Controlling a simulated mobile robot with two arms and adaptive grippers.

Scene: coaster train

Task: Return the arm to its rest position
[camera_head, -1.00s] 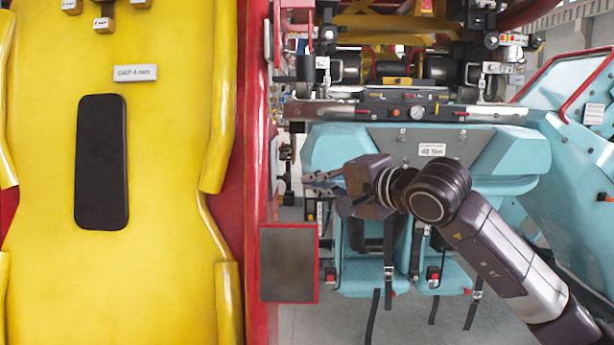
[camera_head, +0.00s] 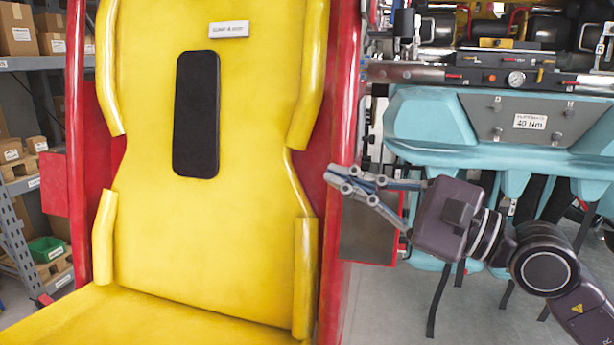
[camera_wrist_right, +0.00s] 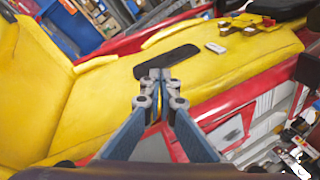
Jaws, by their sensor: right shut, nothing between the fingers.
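My right gripper (camera_head: 342,178) reaches in from the right in the head view, its fingers pointing left at the red edge of the yellow seat (camera_head: 250,150). It holds nothing. In the right wrist view, its fingertips (camera_wrist_right: 160,75) meet, with the yellow seat and its black pad (camera_wrist_right: 168,62) behind them. In the head view the fingers overlap the red side frame (camera_head: 345,100); I cannot tell how far apart they are in depth. My left gripper is not in view.
A teal seat unit (camera_head: 430,120) with a labelled grey plate stands at the right, behind my right arm. A grey panel (camera_head: 368,235) with a red border is behind the fingers.

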